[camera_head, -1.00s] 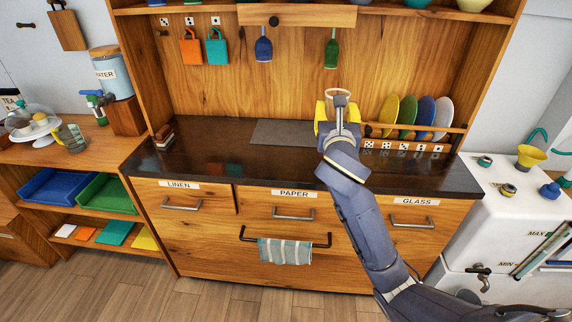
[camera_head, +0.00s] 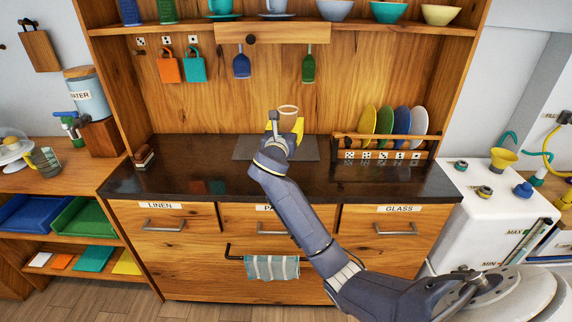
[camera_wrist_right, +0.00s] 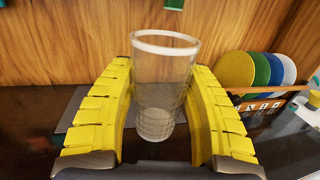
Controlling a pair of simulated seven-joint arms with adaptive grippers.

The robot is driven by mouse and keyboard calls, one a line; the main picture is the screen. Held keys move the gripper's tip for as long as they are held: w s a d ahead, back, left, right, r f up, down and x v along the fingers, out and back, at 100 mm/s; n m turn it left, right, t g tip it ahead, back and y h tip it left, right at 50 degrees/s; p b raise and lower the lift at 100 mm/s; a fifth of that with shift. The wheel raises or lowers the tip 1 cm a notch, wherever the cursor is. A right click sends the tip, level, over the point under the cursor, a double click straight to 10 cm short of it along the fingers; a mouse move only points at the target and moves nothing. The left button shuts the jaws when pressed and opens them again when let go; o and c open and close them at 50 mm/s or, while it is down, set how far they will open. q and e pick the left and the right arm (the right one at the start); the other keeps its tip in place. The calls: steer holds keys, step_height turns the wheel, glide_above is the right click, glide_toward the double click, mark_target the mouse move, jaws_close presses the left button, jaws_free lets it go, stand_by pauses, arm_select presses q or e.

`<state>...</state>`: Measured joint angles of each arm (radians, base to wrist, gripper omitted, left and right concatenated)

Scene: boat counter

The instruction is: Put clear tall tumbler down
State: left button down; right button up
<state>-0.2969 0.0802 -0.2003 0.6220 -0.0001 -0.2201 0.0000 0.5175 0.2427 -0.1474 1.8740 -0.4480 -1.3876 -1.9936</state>
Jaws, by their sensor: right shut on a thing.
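The clear tall tumbler (camera_wrist_right: 162,85) is upright between the yellow fingers of my right gripper (camera_wrist_right: 162,108) in the right wrist view. The fingers are shut on its sides. In the head view the tumbler's rim (camera_head: 288,110) shows above my right gripper (camera_head: 286,128), and my gripper hides its lower part. The tumbler is over or at the grey mat (camera_head: 246,149) on the dark counter. I cannot tell whether its base touches the mat. My left gripper is in neither view.
A wooden rack with coloured plates (camera_head: 387,122) stands right of the mat. A blue scoop (camera_head: 242,66) and a green one (camera_head: 309,67) hang behind. The dark counter (camera_head: 190,178) is clear left of the mat, apart from a small stack (camera_head: 143,157) at its left end.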

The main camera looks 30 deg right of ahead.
step_height(320, 180, down, 14)
steer(key=shift+f, duration=0.15)
stand_by(0.5)
steer(key=o, duration=1.4)
steer(key=shift+f, duration=0.15)
